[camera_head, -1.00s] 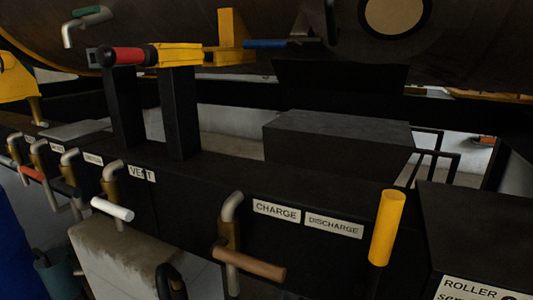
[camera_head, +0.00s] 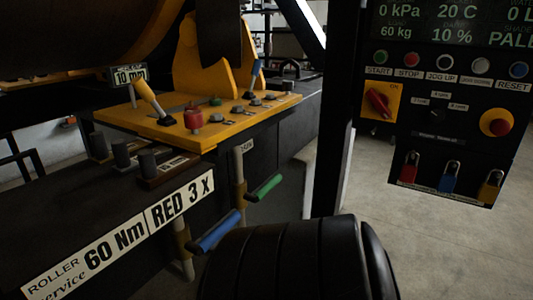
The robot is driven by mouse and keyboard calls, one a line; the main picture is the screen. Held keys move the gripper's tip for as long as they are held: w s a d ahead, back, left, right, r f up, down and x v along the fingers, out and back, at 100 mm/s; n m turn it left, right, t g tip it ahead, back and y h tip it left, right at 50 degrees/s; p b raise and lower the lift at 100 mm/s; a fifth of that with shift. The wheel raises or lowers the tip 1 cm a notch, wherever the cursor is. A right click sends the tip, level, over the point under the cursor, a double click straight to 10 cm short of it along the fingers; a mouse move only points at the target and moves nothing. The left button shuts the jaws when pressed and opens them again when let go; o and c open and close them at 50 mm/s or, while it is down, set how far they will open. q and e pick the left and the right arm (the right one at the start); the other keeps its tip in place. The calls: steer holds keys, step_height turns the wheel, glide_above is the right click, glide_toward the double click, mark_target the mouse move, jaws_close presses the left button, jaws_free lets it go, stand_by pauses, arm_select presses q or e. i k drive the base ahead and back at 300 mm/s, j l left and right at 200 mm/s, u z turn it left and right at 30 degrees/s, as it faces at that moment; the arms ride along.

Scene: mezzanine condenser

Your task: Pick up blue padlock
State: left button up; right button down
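The blue padlock (camera_head: 448,179) hangs by its metal shackle near the bottom of the dark control panel at the right. A red padlock (camera_head: 408,171) hangs to its left and a yellow padlock (camera_head: 489,190) to its right. A large dark ribbed rounded form at the bottom centre appears to be part of my own arm. No gripper fingers show in this view, and nothing is seen touching the padlocks.
The control panel (camera_head: 425,128) carries buttons, a red rotary switch (camera_head: 378,103) and a red-and-yellow stop button (camera_head: 495,122). A dark post (camera_head: 335,110) stands left of it. A yellow lever plate (camera_head: 200,125) is at centre left. Bare floor (camera_head: 440,240) lies below the panel.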

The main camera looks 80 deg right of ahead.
mark_target(446, 182)
steer(key=z, duration=3.9)
steer(key=i+l+u, duration=0.25)
steer(key=i+l, duration=0.15)
steer(key=l, duration=0.25)
